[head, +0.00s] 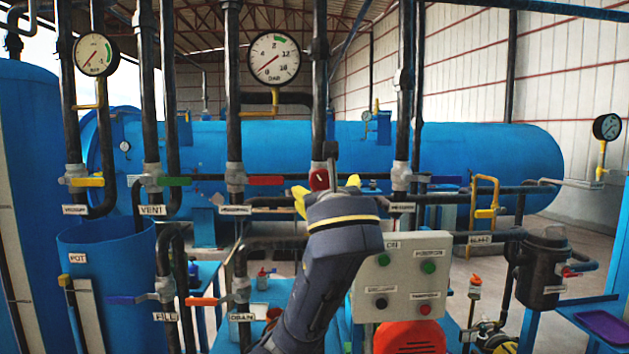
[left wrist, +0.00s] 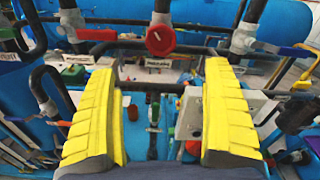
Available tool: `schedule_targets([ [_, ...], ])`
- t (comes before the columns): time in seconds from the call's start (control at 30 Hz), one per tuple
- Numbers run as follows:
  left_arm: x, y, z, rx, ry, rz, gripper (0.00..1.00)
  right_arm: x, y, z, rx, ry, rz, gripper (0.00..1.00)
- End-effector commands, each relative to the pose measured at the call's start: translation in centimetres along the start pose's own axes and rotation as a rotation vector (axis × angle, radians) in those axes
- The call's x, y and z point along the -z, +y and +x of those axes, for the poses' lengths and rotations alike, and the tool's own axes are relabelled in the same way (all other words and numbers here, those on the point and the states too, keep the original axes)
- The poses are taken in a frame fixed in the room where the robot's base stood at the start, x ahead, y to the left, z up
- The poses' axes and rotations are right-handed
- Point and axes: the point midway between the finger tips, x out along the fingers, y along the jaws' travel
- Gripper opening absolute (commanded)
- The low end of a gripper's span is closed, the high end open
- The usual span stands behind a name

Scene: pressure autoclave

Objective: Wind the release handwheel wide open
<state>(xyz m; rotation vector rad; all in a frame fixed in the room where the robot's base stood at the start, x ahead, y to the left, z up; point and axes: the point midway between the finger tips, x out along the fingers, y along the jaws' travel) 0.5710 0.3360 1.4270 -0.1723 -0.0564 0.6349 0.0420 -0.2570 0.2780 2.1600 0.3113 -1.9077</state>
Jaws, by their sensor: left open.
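A small red handwheel (head: 319,179) sits on a vertical dark pipe near the middle of the head view, just beyond my left gripper. It shows face-on at the top of the left wrist view (left wrist: 160,40), with its pipe running up behind it. My left gripper (head: 327,192) is open, its yellow fingers spread wide. In the left wrist view the fingers (left wrist: 160,88) stand left and right with nothing gripped between them, and the handwheel appears beyond their tips. Part of the handwheel's lower side is hidden by the gripper in the head view. My right gripper is not in view.
Lever valves stand beside the handwheel, with a red lever (head: 265,180) to its left and a blue lever (head: 445,180) to its right. A button panel (head: 405,280) is right of my left arm. A large blue vessel (head: 480,150) lies behind the pipes.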

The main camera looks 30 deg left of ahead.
Motion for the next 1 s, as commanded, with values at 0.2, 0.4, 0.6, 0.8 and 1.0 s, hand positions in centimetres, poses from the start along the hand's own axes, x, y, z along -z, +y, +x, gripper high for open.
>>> schedule_targets([
  [0.2,-0.1,-0.3,0.1,0.005,-0.005,0.013,0.84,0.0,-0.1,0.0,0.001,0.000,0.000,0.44],
  [0.4,-0.2,-0.3,1.4,0.005,-0.009,0.013,0.84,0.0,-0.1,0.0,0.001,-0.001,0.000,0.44],
  [0.6,0.0,-0.1,2.9,-0.001,-0.002,0.011,0.84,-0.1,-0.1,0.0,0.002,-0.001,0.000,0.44],
  [0.8,0.0,-0.1,4.8,0.000,-0.003,0.011,0.84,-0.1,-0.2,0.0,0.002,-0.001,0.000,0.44],
  [1.0,0.0,-0.1,7.1,-0.001,-0.001,0.011,0.84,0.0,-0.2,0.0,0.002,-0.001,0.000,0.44],
])
